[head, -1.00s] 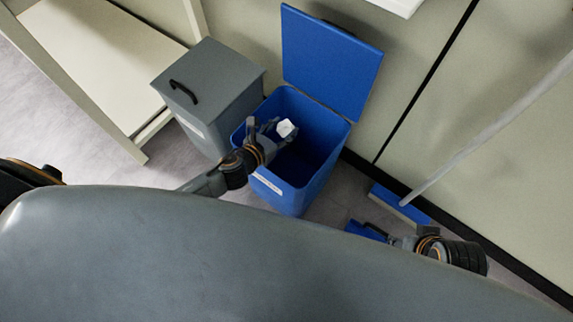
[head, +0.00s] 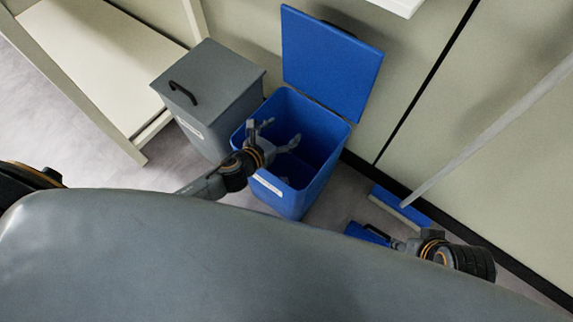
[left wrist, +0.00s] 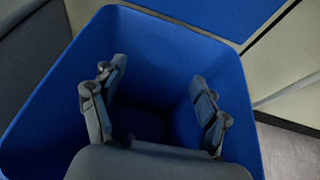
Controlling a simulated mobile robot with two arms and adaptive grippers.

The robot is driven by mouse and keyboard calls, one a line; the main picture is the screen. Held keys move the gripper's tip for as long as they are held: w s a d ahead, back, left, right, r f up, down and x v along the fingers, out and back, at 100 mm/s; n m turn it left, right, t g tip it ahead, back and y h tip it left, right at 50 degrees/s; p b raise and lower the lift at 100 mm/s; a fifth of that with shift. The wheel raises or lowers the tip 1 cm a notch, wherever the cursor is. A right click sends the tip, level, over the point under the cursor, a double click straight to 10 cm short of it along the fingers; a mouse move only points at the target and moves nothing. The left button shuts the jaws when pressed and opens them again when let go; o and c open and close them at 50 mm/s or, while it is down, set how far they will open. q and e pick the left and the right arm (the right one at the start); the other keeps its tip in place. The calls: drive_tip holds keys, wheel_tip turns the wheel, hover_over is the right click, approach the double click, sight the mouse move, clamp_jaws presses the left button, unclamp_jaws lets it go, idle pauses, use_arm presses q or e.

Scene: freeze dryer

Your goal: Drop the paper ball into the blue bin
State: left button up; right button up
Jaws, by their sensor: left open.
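The blue bin (head: 305,189) stands on the floor with its lid (head: 330,58) raised at the back. My left gripper (head: 283,132) is over the bin's mouth with its fingers spread and nothing between them. In the left wrist view the open fingers (left wrist: 158,74) point down into the blue bin (left wrist: 60,88). The paper ball is not clearly visible in either current view; the bin's floor is dark and partly hidden by the gripper. My right gripper (head: 398,244) is small at the lower right, and its finger state is unclear.
A grey lidded bin (head: 218,80) stands close left of the blue bin. A white shelf (head: 85,55) is at upper left. A blue broom head (head: 402,203) with a pale handle leans at the right. A blue dustpan-like object (head: 366,233) lies near my right gripper.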

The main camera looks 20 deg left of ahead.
use_arm(q)
drive_tip(key=v, duration=1.1)
drive_tip(key=shift+s+a+r, duration=0.1)
drive_tip(key=shift+s, duration=0.25)
